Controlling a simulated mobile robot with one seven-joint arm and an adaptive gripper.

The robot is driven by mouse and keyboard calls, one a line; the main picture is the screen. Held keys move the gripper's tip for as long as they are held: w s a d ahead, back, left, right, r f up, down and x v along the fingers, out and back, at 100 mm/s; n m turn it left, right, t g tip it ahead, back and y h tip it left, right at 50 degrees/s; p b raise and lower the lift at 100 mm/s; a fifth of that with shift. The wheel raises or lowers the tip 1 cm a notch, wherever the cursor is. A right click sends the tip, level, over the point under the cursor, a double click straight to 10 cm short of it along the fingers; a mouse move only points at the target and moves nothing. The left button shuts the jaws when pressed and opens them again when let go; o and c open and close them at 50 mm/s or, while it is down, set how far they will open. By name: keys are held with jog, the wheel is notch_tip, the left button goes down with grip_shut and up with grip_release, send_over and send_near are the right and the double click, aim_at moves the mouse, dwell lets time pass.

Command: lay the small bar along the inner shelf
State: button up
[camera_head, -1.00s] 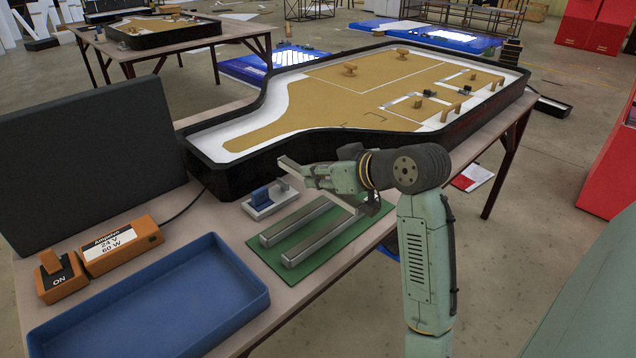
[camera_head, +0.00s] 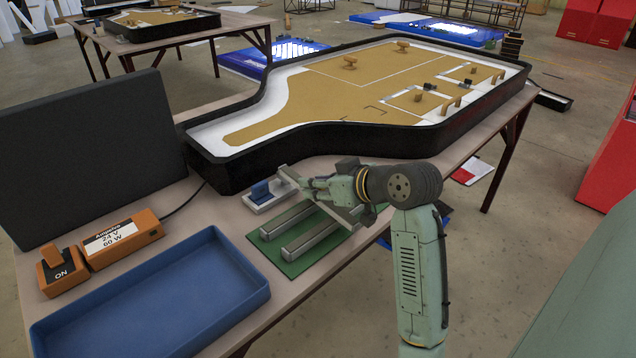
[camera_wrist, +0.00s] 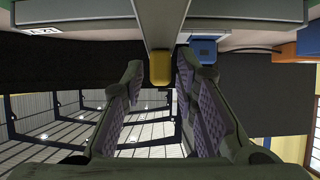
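My gripper (camera_head: 308,184) is over the table beside the lightbox, near the green mat. In the wrist view the bar (camera_wrist: 163,22) runs down to a yellow end piece (camera_wrist: 160,68) between my fingers (camera_wrist: 160,80). Two similar bars (camera_head: 287,218) lie parallel on the green mat (camera_head: 298,264). The lightbox (camera_head: 300,145) is a large black-rimmed tray with a tan and white inside. I cannot clearly single out its inner shelf.
A small white holder with a blue block (camera_head: 261,192) stands left of my gripper. An empty blue tray (camera_head: 150,305), an orange power supply (camera_head: 122,238), an ON switch (camera_head: 62,270) and a dark panel (camera_head: 95,145) fill the left side. Small wooden handles stand inside the lightbox.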

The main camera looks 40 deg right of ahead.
jog(key=shift+o, duration=1.1)
